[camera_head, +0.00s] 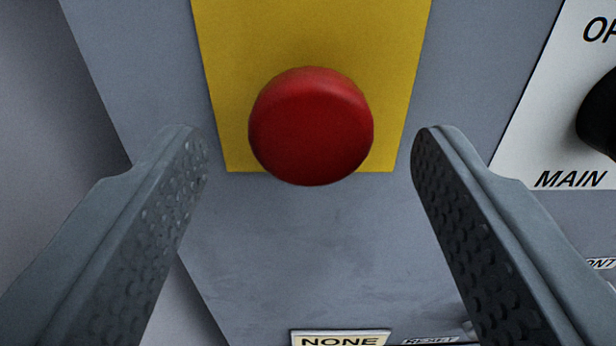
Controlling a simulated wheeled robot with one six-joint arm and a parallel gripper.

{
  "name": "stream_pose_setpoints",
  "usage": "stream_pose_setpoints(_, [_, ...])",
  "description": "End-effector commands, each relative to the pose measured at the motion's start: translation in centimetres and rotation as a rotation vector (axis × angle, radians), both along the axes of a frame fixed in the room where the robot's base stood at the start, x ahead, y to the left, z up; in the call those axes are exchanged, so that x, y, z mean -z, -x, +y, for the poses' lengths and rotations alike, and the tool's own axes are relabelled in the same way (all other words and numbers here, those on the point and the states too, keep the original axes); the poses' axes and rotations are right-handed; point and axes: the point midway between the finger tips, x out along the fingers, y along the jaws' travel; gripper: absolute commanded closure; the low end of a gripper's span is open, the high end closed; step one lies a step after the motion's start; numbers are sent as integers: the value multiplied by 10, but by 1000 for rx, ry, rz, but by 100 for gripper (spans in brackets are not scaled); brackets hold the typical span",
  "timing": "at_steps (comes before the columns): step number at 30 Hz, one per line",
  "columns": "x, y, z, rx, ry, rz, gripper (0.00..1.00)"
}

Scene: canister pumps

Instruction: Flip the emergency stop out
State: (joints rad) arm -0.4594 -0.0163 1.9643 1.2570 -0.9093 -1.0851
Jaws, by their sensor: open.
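The emergency stop is a round red button (311,126) in the upper middle of the view. It sits on a yellow backing plate (310,35) fixed to a grey panel. My gripper (310,150) is open, with one textured finger on each side of the button. The fingertips appear apart from the button, with a gap on both sides, and nothing is between them but the button in the line of view. How far the fingertips are from the panel is hard to tell.
At the right is a white plate (555,125) with the word MAIN and a black knob (600,115), partly cut off. Below the button, the grey panel (310,250) is bare down to a label reading NONE (340,339). A RESET label (430,340) shows beside it.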

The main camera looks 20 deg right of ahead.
Motion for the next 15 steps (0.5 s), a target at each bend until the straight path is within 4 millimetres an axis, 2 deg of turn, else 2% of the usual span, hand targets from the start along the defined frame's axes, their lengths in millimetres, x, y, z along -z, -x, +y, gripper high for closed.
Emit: stream_pose_setpoints(15, [0,86,36,-4,-1,0,40])
